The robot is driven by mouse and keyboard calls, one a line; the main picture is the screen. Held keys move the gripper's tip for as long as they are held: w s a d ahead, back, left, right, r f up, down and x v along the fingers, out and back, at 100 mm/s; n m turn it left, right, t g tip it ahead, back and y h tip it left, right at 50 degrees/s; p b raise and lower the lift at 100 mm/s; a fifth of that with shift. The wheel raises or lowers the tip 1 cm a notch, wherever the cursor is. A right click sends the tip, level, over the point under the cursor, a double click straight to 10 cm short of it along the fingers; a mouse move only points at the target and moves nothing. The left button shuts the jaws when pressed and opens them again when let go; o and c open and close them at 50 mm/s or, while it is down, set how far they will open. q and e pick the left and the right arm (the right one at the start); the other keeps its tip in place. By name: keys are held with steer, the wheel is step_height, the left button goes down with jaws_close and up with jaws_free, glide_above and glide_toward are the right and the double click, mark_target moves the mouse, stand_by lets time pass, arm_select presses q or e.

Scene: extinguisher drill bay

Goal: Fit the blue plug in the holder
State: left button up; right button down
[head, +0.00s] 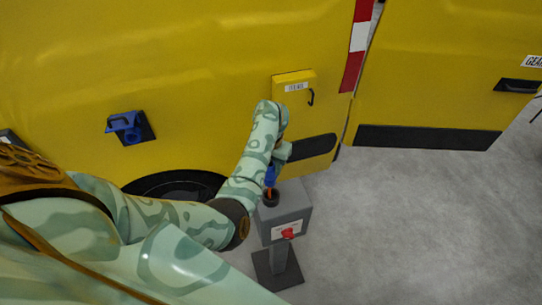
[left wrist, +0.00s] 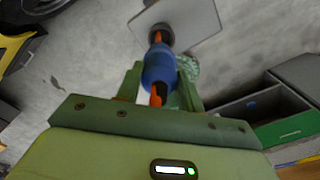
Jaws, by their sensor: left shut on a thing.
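The blue plug (head: 270,176) is upright over the holder, its orange end pointing down. In the left wrist view the blue plug (left wrist: 159,72) sits between the green fingers of my left gripper (left wrist: 160,84), which is shut on it. The holder (head: 271,198) is a dark round socket on top of a grey pedestal. It also shows in the left wrist view (left wrist: 164,32), with the plug's orange tip at its mouth. I cannot tell whether the tip has entered it. In the head view my left gripper (head: 281,153) is partly hidden by its own arm. My right gripper is not in view.
The grey pedestal (head: 290,219) has a red knob (head: 288,233) on its front and a dark foot plate. A yellow van stands close behind, with a blue bracket (head: 125,126) and a yellow box (head: 293,86). Grey floor is clear at the right.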

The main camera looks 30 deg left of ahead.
mark_target(271, 177)
arm_select(q)
steer(key=shift+d, duration=0.25)
step_height(271, 177, down, 6)
steer(key=b, duration=0.5)
steer(key=shift+a+r+b, duration=0.15)
steer(key=shift+b, duration=0.15)
steer(key=shift+w, duration=0.1)
stand_by(0.6)
steer(key=shift+f+b, duration=0.3)
steer(key=shift+f, duration=0.1)
steer(key=shift+f+b, duration=2)
steer(key=shift+f, duration=0.25)
